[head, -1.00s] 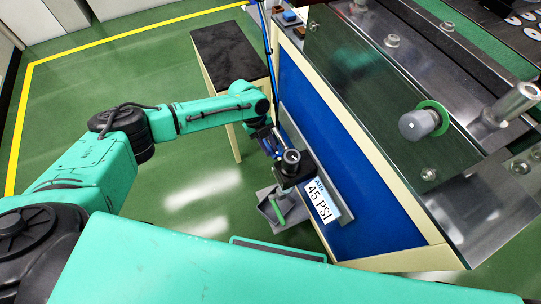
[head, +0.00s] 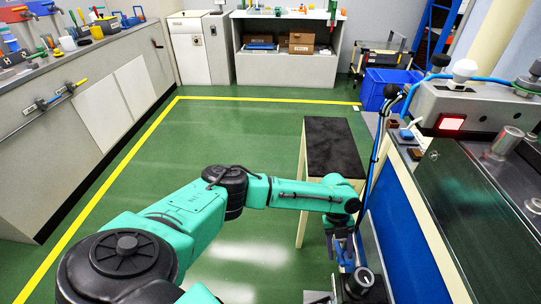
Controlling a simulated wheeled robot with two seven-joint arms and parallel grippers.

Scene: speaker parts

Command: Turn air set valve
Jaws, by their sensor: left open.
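The air set valve (head: 362,281) shows at the bottom of the head view, as a dark body with a round, light-ringed top, beside the blue side panel of the machine. My left gripper (head: 347,262) hangs at the end of the green arm, right behind the valve in the picture, with its jaws apart. I cannot tell whether it touches the valve. The lower part of the valve is cut off by the bottom edge of the picture. My right gripper is not in view.
A black-topped table (head: 333,148) stands just beyond my left arm. The machine (head: 404,230) with its blue panel fills the right side; a red-lit box (head: 451,122) is on top. A counter with tools (head: 88,50) runs along the left. Green floor between is clear.

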